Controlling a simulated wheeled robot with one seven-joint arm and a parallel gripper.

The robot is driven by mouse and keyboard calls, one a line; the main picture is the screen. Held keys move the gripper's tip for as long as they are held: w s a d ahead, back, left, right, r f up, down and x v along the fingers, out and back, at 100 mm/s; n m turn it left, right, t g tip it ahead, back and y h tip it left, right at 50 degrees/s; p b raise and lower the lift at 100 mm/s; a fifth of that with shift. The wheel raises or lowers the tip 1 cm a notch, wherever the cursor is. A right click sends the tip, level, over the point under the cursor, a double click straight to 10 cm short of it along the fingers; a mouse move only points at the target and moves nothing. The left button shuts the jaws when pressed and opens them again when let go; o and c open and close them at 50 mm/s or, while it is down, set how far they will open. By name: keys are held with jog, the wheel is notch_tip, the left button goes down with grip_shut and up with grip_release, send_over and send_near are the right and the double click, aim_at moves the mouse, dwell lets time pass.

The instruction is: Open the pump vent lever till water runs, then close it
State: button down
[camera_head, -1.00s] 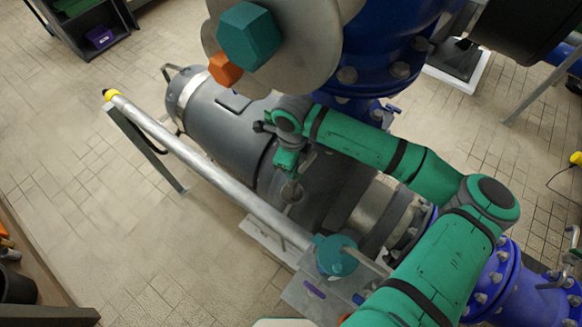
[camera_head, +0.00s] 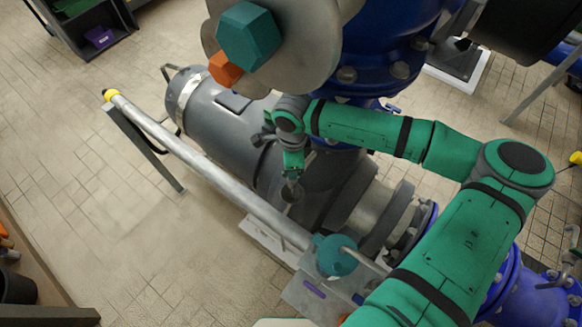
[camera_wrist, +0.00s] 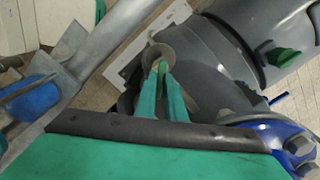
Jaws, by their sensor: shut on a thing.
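The grey pump (camera_head: 222,118) lies on the floor in the middle of the head view, joined to blue pipework. My gripper (camera_head: 292,190) points down over its near side. In the wrist view my gripper (camera_wrist: 163,82) has its two teal fingers close together on a small green lever tip (camera_wrist: 162,66). No running water can be made out.
A long silver pipe (camera_head: 205,165) with a yellow end runs beside the pump. A teal fitting (camera_head: 335,255) sits near its lower end. A large blue flanged pipe (camera_head: 375,50) rises behind my arm. The tiled floor (camera_head: 110,205) at left is clear.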

jog(key=shift+w+d+r, duration=0.15)
jog(key=shift+w, duration=0.15)
jog(key=c, duration=1.8)
grip_release()
jog(key=shift+c, duration=0.2)
jog(key=shift+s, duration=0.15)
notch_tip(320, 180, up, 6)
jog(key=shift+r, duration=0.7)
